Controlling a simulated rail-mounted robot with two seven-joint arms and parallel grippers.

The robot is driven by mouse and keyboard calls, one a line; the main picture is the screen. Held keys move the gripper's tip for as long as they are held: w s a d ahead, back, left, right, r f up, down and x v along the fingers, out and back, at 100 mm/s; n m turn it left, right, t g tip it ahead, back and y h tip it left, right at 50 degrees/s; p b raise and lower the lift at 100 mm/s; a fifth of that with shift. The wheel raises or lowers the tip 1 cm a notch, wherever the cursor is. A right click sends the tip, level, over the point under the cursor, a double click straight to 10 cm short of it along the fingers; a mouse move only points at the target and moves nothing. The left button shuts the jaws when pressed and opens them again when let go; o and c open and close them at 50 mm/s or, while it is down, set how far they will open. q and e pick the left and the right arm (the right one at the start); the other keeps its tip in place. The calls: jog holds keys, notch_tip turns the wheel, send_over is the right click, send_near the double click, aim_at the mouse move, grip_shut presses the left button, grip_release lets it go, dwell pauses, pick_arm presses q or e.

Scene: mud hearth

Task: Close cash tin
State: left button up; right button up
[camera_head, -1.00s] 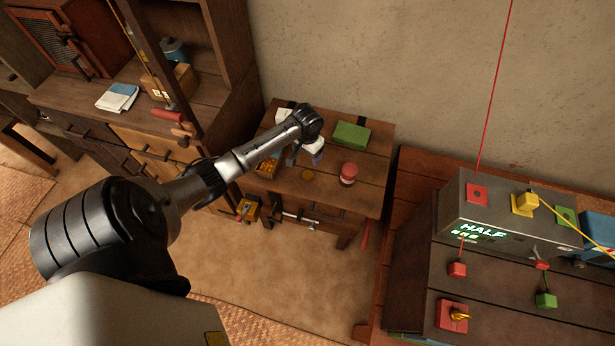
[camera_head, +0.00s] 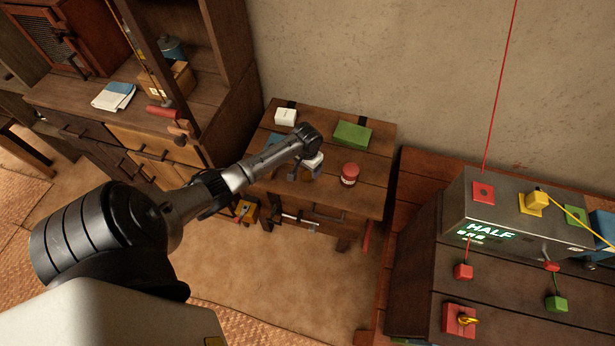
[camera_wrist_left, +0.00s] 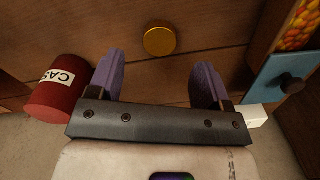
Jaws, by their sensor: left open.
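The red cash tin (camera_head: 349,175) stands on the small wooden table in the head view. It also shows at the left of the left wrist view (camera_wrist_left: 58,92), with a white label reading "CAS". A round gold disc, perhaps its lid (camera_wrist_left: 160,40), lies flat on the wood just beyond my left fingertips; my gripper and arm hide it in the head view. My left gripper (camera_head: 305,170) is above the table, left of the tin. In the left wrist view its purple fingers (camera_wrist_left: 158,78) are open, with nothing held between them. My right gripper is not in view.
The small table (camera_head: 375,185) also carries a white box (camera_head: 285,116) and a green block (camera_head: 352,133). A blue panel with a dark knob (camera_wrist_left: 285,80) is beside orange pieces. The control box (camera_head: 520,215) stands at right; a cabinet (camera_head: 190,85) is at left.

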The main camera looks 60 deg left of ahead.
aim_at(307, 175)
pick_arm(q)
jog(key=shift+f, duration=0.35)
jog(key=shift+f+b, duration=1.2)
jog(key=shift+f, duration=1.05)
jog(key=shift+c, duration=0.9)
jog(key=c, duration=0.8)
jog(key=shift+r, duration=0.15)
jog(key=shift+c, duration=0.2)
